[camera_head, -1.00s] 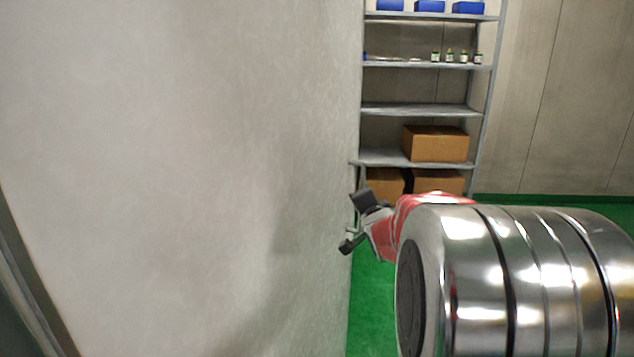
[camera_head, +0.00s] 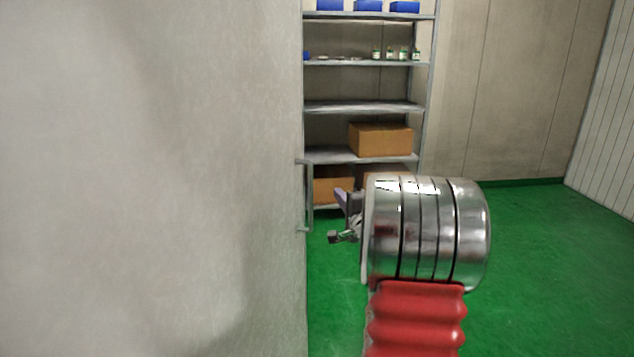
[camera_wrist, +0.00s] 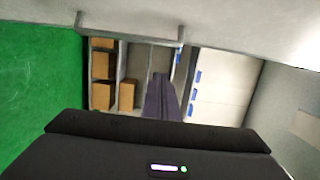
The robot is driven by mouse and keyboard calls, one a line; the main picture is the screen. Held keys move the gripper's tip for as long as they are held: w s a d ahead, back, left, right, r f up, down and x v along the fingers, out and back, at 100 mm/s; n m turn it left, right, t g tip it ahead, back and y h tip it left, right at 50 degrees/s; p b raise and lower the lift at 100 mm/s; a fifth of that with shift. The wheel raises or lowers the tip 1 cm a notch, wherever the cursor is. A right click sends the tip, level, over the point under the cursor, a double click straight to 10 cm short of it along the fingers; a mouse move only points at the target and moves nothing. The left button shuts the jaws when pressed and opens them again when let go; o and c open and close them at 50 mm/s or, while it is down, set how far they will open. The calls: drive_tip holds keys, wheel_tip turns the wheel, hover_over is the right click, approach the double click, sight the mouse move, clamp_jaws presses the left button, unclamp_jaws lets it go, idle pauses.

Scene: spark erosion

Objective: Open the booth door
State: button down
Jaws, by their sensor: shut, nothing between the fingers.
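The booth door looks to be the big pale grey panel (camera_head: 150,180) that fills the left of the head view. A thin bar handle (camera_head: 309,195) stands out at its right edge, and it also shows across the top of the wrist view (camera_wrist: 130,32). My gripper (camera_head: 340,197) is just right of the handle in the head view, with a gap in the picture between them. In the wrist view its dark fingers (camera_wrist: 161,80) are together and empty, below the handle's right end. I cannot tell how far the door stands open.
A metal shelf rack (camera_head: 365,107) stands behind the door edge, with cardboard boxes (camera_head: 380,140), small bottles and blue bins (camera_head: 367,6). Green floor (camera_head: 540,260) lies clear on the right, up to the walls.

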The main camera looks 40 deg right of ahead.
drive_tip(key=w+a+x, duration=0.1)
drive_tip(key=a+x, duration=0.1)
drive_tip(key=x, duration=1)
drive_tip(key=shift+w+a, duration=0.2)
drive_tip(key=shift+w, duration=0.15)
